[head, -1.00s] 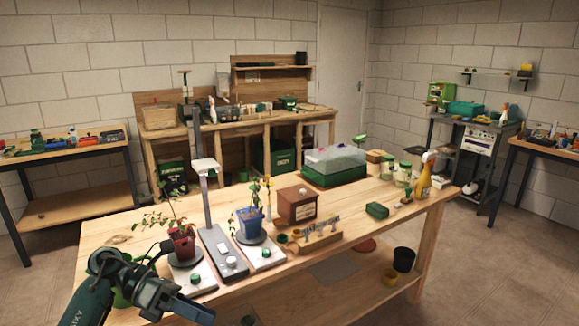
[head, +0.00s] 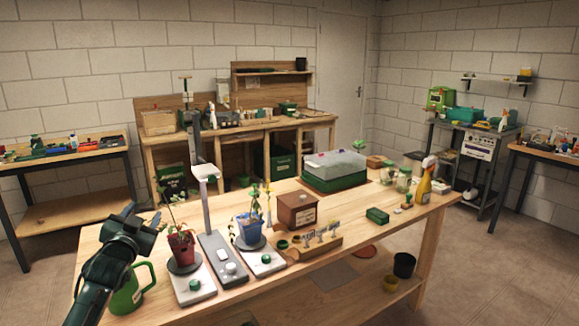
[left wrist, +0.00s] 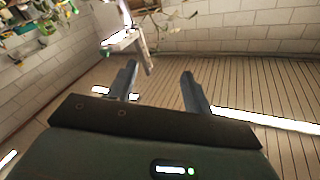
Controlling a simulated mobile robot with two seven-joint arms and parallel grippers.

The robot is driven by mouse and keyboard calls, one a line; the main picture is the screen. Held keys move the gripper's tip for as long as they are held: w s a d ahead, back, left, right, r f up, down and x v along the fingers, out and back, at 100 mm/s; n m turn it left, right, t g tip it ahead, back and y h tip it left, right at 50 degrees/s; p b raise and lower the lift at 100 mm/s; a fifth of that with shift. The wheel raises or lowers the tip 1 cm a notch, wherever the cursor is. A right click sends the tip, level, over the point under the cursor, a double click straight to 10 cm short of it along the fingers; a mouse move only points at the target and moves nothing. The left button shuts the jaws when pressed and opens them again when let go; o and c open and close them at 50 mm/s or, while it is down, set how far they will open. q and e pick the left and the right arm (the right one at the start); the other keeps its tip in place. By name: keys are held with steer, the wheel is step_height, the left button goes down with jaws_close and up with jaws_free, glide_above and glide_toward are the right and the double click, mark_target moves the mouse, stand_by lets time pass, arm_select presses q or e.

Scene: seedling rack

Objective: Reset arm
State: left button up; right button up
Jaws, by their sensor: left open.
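My left gripper (head: 150,222) is raised over the left end of the wooden table (head: 330,262), left of the red pot plant. In the left wrist view its two fingers (left wrist: 160,85) stand apart with nothing between them. My right gripper does not show in any view.
A red pot (head: 181,250) and a blue pot (head: 250,232) with seedlings stand on scales either side of a grey post stand (head: 222,262). A wooden box (head: 297,212) and clear-lidded propagator (head: 335,181) stand farther right.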

arm_select(q)
steer(key=s+d+f+g+h, duration=0.1)
steer(key=s+d+f+g, duration=0.2)
steer(key=s+d+f, duration=0.6)
steer(key=s+d+f+g+h, duration=0.25)
steer(key=s+f, duration=0.55)
steer(key=f, duration=0.6)
steer(key=s+d+f+g, duration=0.1)
steer(key=s+d+f, duration=0.1)
steer(key=s, duration=0.5)
steer(key=s+d+f+g+h, duration=0.1)
steer(key=s+d, duration=0.3)
steer(key=s, duration=0.4)
steer(key=s+d+f+n+g, duration=0.1)
steer(key=s+d+f, duration=0.2)
steer(key=s, duration=0.4)
steer(key=shift+s+d, duration=0.25)
steer(key=shift+s, duration=0.1)
